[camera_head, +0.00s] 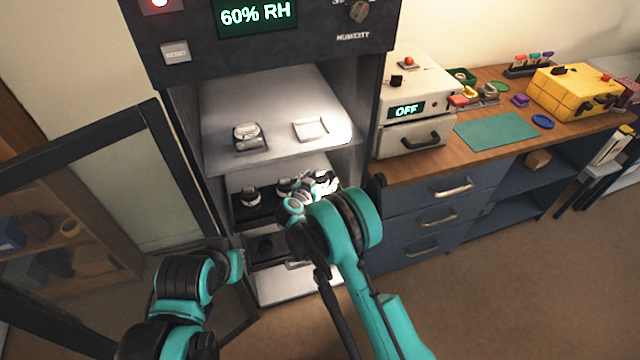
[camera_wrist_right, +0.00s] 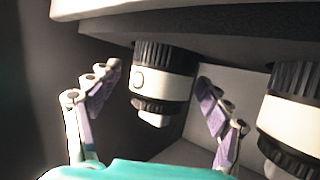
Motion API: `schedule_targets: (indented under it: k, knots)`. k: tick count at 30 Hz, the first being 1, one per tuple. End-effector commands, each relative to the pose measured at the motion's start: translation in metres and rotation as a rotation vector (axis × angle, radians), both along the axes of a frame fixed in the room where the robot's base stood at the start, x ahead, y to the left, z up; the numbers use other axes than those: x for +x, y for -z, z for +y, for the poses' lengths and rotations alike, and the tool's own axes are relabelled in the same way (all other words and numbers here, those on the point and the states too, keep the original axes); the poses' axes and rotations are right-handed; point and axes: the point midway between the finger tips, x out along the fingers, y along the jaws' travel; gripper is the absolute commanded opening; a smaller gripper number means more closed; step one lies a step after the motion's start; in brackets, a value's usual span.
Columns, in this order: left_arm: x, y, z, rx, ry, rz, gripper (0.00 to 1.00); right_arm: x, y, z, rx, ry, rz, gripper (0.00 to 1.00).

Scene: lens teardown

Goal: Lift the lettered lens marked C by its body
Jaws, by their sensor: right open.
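My right gripper (camera_wrist_right: 158,76) is open, with one finger on each side of a lens (camera_wrist_right: 165,72) with ribbed black rings and a white band. Gaps show between this lens and both fingers. A small rounded mark is on the white band, but I cannot read it as a letter. A second similar lens (camera_wrist_right: 290,118) is at the right edge of the wrist view. My left gripper (camera_head: 236,266) is low, outside the cabinet; its fingers cannot be made out.
The upper shelf (camera_head: 290,150) holds a grey device (camera_head: 248,137) and a small white dish (camera_head: 311,129). Cabinet walls stand close beside the right arm. The open cabinet door (camera_head: 165,150) is at the left. A wooden counter (camera_head: 405,170) with a white box unit (camera_head: 415,100) stands right.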

Motion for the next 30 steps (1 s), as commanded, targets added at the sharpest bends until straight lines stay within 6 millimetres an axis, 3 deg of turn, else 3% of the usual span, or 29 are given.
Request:
schedule_targets:
  k: [4, 10, 20, 23, 30]
  knots:
    - [0.0, -0.001, 0.0, 0.0, 0.0, 0.0, 0.0, 0.0, -0.001, 0.0, 0.0, -0.001, 0.0, 0.76]
    - [0.0, -0.001, 0.0, 0.0, 0.0, 0.0, 0.0, -0.001, -0.001, 0.0, 0.0, 0.0, 0.0, 0.24]
    - [0.0, -0.002, 0.0, 0.0, 0.0, 0.0, 0.0, -0.001, -0.004, 0.0, 0.0, 0.0, -0.001, 0.24]
    - [0.0, -0.007, 0.0, 0.0, 0.0, 0.0, 0.0, 0.0, -0.015, 0.0, 0.0, -0.001, -0.001, 0.24]
    - [0.0, -0.028, 0.0, 0.0, 0.0, 0.0, 0.0, 0.0, -0.063, 0.0, 0.0, -0.001, -0.001, 0.24]
